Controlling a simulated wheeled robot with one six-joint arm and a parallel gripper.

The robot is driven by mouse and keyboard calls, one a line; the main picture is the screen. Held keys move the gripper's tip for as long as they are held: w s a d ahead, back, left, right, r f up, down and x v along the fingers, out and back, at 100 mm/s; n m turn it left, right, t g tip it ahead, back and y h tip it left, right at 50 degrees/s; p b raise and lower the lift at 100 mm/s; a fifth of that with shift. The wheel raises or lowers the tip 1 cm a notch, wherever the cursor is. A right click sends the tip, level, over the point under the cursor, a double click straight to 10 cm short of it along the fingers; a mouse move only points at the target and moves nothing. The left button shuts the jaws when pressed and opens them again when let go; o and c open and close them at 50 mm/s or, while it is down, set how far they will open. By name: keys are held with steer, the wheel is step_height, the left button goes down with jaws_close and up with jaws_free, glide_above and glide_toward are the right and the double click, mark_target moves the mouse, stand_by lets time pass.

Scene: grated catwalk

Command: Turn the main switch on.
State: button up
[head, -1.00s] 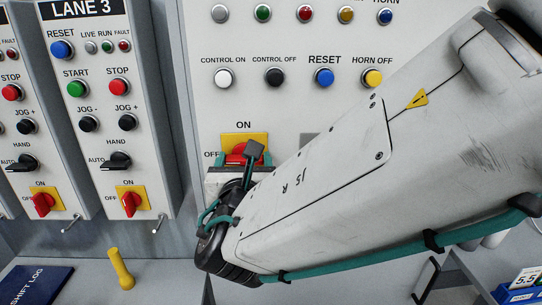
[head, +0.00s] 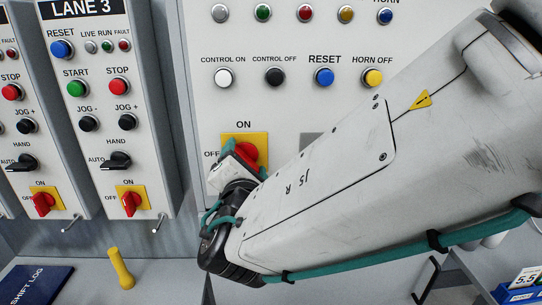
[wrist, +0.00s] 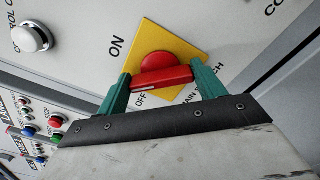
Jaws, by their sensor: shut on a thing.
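The main switch is a red rotary handle (head: 247,152) on a yellow plate (head: 261,139), with ON printed above and OFF at its left. The wrist view, which is rolled, shows the red handle (wrist: 163,78) between the two teal fingers of my gripper (wrist: 160,84). The fingers are shut on the handle's ends. In the head view my gripper (head: 244,160) is tilted, its left finger higher than its right. The handle lies slanted between the OFF and ON directions. My arm hides the lower right of the plate in the head view.
Above the switch are a white CONTROL ON button (head: 224,78), a black CONTROL OFF button (head: 274,77) and a blue RESET button (head: 324,77). The LANE 3 panel (head: 103,150) with its own red switch stands at left.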

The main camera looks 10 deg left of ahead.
steer(key=shift+d+f+m, duration=0.1)
steer(key=shift+m, duration=1.9)
steer(key=shift+f+m, duration=0.1)
steer(key=shift+m, duration=2.2)
steer(key=o, duration=1)
steer(key=shift+c, duration=0.2)
steer(key=v, duration=0.7)
steer(key=shift+s+d, duration=0.15)
steer(key=shift+s, duration=0.25)
